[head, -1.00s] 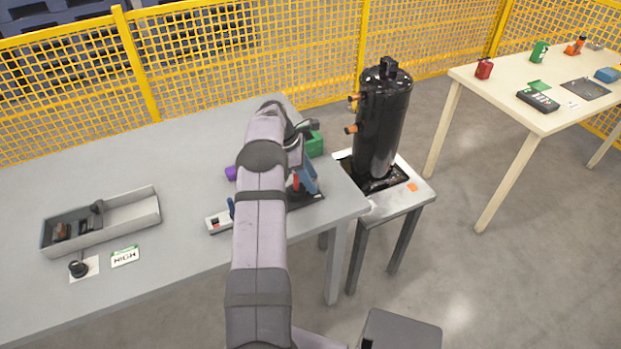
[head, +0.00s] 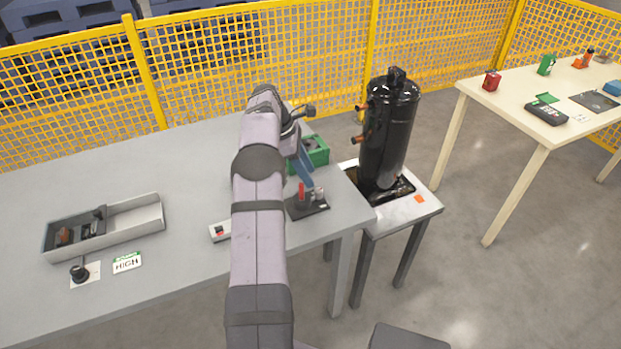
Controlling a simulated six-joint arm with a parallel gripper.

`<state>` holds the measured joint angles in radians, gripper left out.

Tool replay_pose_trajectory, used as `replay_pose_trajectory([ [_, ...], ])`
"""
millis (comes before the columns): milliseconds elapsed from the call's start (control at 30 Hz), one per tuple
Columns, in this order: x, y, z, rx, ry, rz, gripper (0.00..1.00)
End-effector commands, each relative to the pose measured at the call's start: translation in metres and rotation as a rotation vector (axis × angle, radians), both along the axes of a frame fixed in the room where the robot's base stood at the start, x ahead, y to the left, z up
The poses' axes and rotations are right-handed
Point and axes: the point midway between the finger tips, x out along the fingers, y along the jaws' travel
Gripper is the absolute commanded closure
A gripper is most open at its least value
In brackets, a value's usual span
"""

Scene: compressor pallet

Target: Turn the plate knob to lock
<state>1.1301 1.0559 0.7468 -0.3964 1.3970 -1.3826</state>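A black knob (head: 80,273) stands on a small white plate at the left front of the grey table. Beside it lies a white and green label reading HIGH (head: 127,262). A dark plate with a red lever and a small silvery part (head: 308,206) sits near the table's right front edge; I cannot tell which of these is the plate knob. My gripper (head: 304,167) seems to be the blue slanted part at my arm's end, above and just behind the dark plate. My arm partly hides it, and its fingertips are too small to judge.
A grey tray (head: 137,217) with dark parts lies behind the black knob. A green box (head: 314,151) is behind the gripper. A black compressor (head: 389,130) stands on a stand at right.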

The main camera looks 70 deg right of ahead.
Motion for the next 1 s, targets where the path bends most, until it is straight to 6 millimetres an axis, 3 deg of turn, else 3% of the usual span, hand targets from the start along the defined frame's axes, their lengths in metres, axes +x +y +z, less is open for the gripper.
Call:
replay_pose_trajectory([
  [467, 0.0, 0.0, 0.01, -0.003, -0.001, 0.0, 0.6],
  [633, 0.0, -0.004, 0.055, -0.034, -0.016, -0.004, 0.6],
  [733, -0.01, 0.011, 0.071, 0.001, 0.006, -0.004, 0.6],
  [867, -0.02, 0.026, 0.062, 0.032, 0.029, 0.04, 0.6],
  [1000, -0.025, 0.035, 0.029, 0.055, 0.037, 0.157, 0.6],
])
